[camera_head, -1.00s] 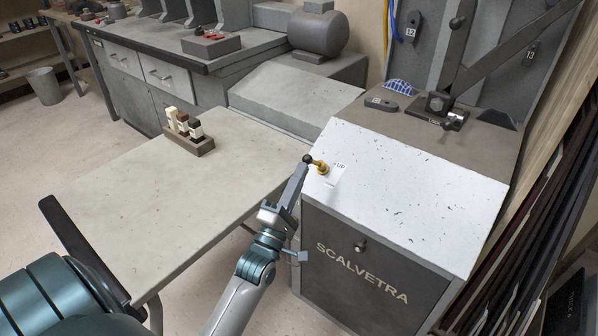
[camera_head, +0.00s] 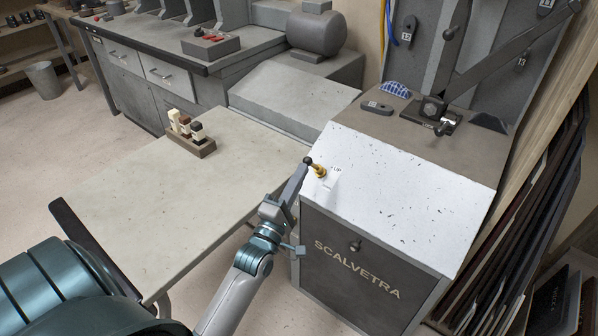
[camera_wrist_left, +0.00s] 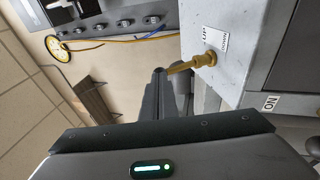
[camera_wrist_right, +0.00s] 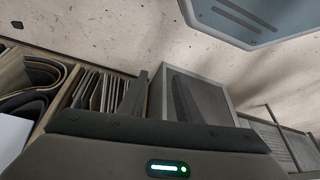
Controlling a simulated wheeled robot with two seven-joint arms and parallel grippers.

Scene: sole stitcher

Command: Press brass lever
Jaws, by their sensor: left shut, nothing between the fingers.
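The brass lever (camera_head: 319,171) with a dark ball knob (camera_head: 308,160) sticks out of the upper left edge of the white sloped machine top. A label reading UP is beside it. My right gripper (camera_wrist_right: 160,96) shows only in the right wrist view, fingers apart and empty.
The machine front (camera_head: 335,270) reads SCALVETRA and has a small knob. A pale table (camera_head: 150,215) with a small wooden block holder (camera_head: 197,149) is to the left. A dark clamp mechanism (camera_head: 432,108) stands on the machine's back. Sheets in a rack (camera_head: 520,215) fill the right side.

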